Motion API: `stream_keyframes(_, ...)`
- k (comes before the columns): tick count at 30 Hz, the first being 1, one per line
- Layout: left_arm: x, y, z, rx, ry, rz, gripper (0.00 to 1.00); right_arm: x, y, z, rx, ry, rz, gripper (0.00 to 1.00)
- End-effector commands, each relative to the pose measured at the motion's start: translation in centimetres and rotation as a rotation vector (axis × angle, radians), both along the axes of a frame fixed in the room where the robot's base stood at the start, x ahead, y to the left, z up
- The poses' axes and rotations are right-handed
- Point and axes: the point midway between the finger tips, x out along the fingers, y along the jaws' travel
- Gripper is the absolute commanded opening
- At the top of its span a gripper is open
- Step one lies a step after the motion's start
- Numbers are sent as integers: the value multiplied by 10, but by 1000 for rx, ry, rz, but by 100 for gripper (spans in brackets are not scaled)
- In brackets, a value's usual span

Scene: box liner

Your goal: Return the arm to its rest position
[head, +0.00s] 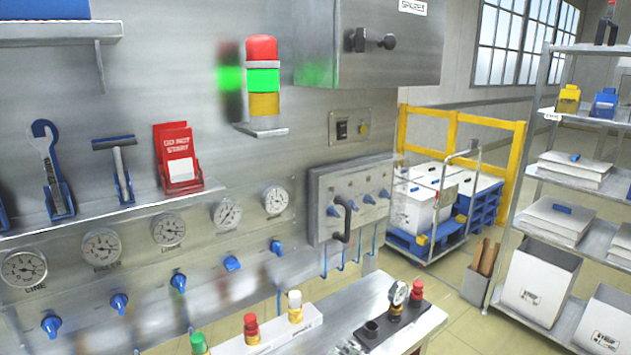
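Neither of my arms and neither gripper shows in the head view. Whether they are open, shut or holding anything cannot be seen. The view faces a steel wall panel (215,262) with gauges and blue knobs. A narrow steel bench (385,300) stands below it at the bottom centre. On the bench are a white block (285,333) with green, red and white-capped pieces and a black tray (392,326) with a small gauge and a red-capped piece.
A shelf (130,213) with a wrench, a T-shaped tool and red tags juts from the wall. A signal tower (263,80) shows green. A box cart (430,240) stands behind. A shelving rack (560,130) with boxes fills the right.

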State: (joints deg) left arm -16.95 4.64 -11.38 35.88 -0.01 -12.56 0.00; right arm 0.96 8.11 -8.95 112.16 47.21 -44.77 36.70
Motion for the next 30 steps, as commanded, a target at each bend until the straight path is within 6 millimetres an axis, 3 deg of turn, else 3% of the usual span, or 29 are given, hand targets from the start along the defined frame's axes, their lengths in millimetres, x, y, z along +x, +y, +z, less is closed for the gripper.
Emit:
stream_keyframes(7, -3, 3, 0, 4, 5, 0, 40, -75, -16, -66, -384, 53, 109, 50)
stream_keyframes(12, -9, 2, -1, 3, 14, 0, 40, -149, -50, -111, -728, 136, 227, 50)
stream_keyframes(21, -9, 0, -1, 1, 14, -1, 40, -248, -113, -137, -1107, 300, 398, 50)
stream_keyframes(26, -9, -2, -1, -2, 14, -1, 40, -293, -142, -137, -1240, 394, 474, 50)
stream_keyframes(30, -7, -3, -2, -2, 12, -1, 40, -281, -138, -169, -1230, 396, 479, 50)
